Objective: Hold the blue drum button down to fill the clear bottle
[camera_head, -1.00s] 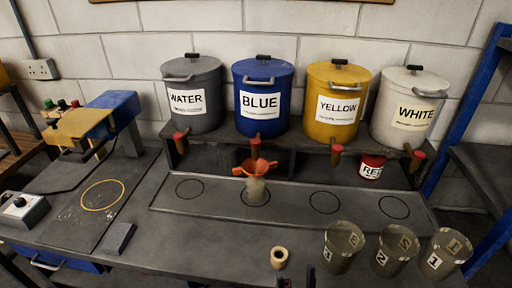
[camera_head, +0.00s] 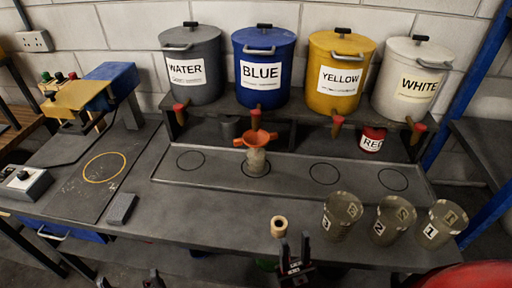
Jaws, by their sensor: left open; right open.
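The blue drum (camera_head: 263,98), labelled BLUE, stands on the raised shelf. A small red piece (camera_head: 256,116) sticks out at its foot, taken to be its button. The clear bottle (camera_head: 256,164) stands below it on a marked circle, with an orange funnel (camera_head: 255,138) in its top. I cannot tell whether anything is in the bottle. My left gripper (camera_head: 129,281) shows only its fingertips at the bottom edge, open and away from the bottle. My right gripper (camera_head: 294,252) is open at the bench's front edge, well below and in front of the bottle.
Grey WATER (camera_head: 191,90), YELLOW (camera_head: 337,100) and WHITE (camera_head: 401,103) drums flank the blue one. Several labelled cups stand front right, including one cup (camera_head: 341,215). A small tan ring-shaped piece (camera_head: 279,226) is near my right gripper. A grey block (camera_head: 121,208) lies left.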

